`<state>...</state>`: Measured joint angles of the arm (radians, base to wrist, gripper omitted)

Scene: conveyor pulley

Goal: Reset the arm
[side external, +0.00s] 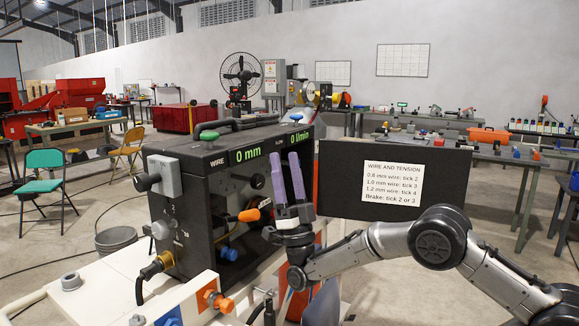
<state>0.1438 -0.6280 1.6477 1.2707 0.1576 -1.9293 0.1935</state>
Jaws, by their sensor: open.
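My gripper (288,178) is in the middle of the side external view, with its two purple fingers pointing up. The fingers are apart and nothing shows between them. My arm reaches in from the lower right. The gripper is in front of the right part of a dark machine box (190,200), whose displays read "0 mm" and "0 l/min". I cannot tell how far the fingers are from the box. An orange-tipped lever (260,208) on the box's face is just left of the gripper.
A dark board with a white wire and tension sign (393,182) stands right of the gripper, behind my arm. A pale bench (105,290) with knobs and an orange fitting (217,300) lies below the box. Workbenches (500,155), chairs and a bucket (117,240) stand farther back.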

